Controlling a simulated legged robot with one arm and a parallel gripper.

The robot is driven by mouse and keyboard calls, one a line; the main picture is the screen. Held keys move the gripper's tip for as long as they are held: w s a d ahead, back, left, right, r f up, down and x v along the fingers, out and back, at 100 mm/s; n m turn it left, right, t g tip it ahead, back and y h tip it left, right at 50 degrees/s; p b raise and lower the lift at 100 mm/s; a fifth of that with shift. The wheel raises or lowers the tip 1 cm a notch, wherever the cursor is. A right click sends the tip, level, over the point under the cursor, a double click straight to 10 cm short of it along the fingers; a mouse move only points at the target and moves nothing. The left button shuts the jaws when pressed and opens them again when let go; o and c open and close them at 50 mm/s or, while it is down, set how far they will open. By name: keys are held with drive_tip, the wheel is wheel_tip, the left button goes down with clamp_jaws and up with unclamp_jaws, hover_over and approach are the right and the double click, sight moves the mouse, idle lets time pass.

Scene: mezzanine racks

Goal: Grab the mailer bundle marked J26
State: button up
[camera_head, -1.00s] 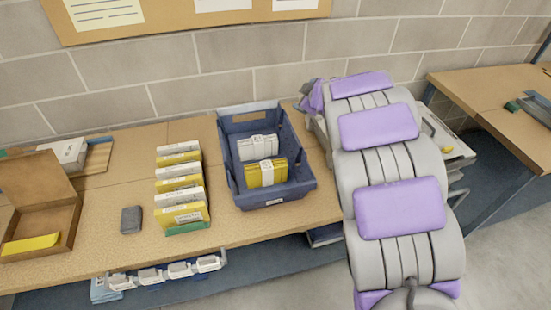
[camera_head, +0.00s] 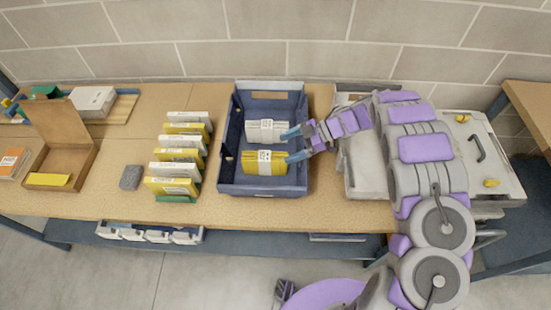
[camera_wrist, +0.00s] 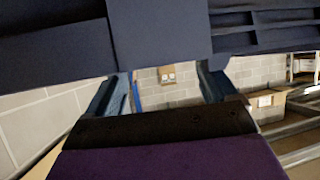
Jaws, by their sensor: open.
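A dark blue crate (camera_head: 228,172) stands on the table and holds two banded mailer bundles. The grey-white bundle (camera_head: 254,137) lies toward the back and the yellow bundle (camera_head: 250,164) in front of it. The markings are too small to read, so I cannot tell which is J26. My gripper (camera_head: 293,145) is open, reaching in from the right at the crate's right side, its fingertips close to the right ends of both bundles. Whether it touches either is unclear. In the wrist view both fingers (camera_wrist: 165,88) are apart with nothing visible between them; dark blue surfaces fill the top.
A row of yellow and white mailers (camera_head: 180,155) stands left of the crate, with a dark grey block (camera_head: 131,177) beside it. An open cardboard box (camera_head: 75,160) is farther left. A grey tray (camera_head: 360,180) lies right of the crate under my arm. The table front is clear.

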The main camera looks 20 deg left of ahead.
sight(269, 156)
drive_tip(key=x, duration=0.4)
drive_tip(key=w+b+x, duration=0.1)
drive_tip(key=x, duration=0.2)
drive_tip(key=shift+a, duration=0.25)
drive_tip(key=shift+s+a+f, duration=0.2)
drive_tip(key=shift+s+f, duration=0.05)
drive_tip(key=shift+s, duration=0.05)
drive_tip(key=shift+s+d, duration=0.15)
drive_tip(key=shift+d, duration=0.15)
